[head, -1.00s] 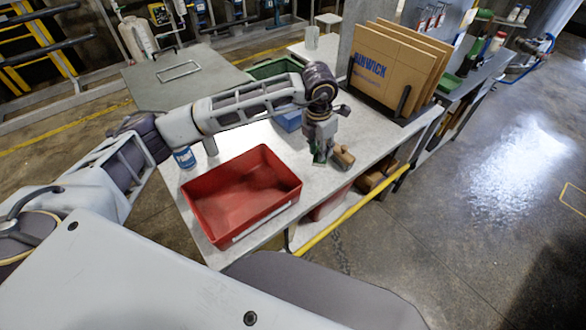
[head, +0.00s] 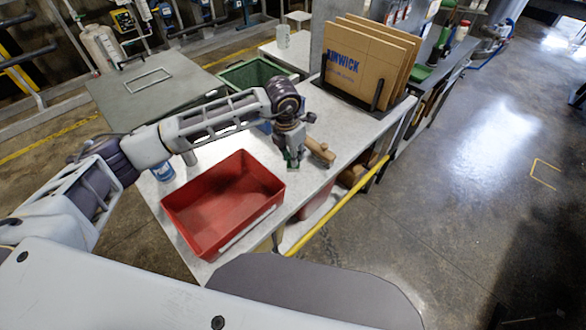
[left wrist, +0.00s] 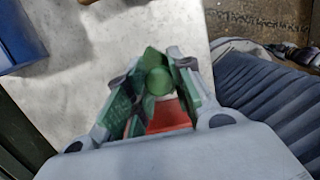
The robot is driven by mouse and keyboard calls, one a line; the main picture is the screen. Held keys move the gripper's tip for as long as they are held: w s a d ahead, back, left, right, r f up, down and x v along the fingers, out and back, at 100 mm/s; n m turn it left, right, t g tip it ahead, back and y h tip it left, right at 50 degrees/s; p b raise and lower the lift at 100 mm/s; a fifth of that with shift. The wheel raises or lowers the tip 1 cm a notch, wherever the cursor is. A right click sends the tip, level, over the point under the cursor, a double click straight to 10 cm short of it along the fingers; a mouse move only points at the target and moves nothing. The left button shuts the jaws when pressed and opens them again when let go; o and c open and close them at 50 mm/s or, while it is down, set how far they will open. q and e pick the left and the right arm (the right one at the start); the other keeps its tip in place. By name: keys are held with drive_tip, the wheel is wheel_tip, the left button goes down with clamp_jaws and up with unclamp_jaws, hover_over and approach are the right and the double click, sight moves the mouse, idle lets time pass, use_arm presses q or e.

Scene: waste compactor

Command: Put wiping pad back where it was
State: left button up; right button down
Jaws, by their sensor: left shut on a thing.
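My left gripper (head: 293,160) is low over the worktable's right part, beyond the red bin's right corner. It is shut on a green thing, which I take for the wiping pad. In the left wrist view, the green wiping pad (left wrist: 158,80) shows as a rounded shape between the fingers of the left gripper (left wrist: 157,72). Its full outline is hidden by the fingers and by blur. A tan, wooden-looking piece (head: 319,152) is right beside the gripper; I cannot tell whether they touch. My right gripper is not in view.
A red bin (head: 175,211) stands at the worktable's front. A blue bin (left wrist: 20,38) and a green bin (head: 228,74) are farther back. Cardboard sheets (head: 360,62) stand in a rack at the back right. A yellow rail (head: 340,210) runs along the table's right edge.

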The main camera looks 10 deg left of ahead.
use_arm(q)
drive_tip(key=shift+f, duration=1.55)
drive_tip(key=shift+f, duration=0.1)
drive_tip(key=shift+f+p, duration=0.5)
drive_tip(key=shift+f, duration=1.3)
drive_tip(key=shift+f, duration=0.2)
drive_tip(key=o, duration=0.9)
drive_tip(key=shift+r, duration=0.2)
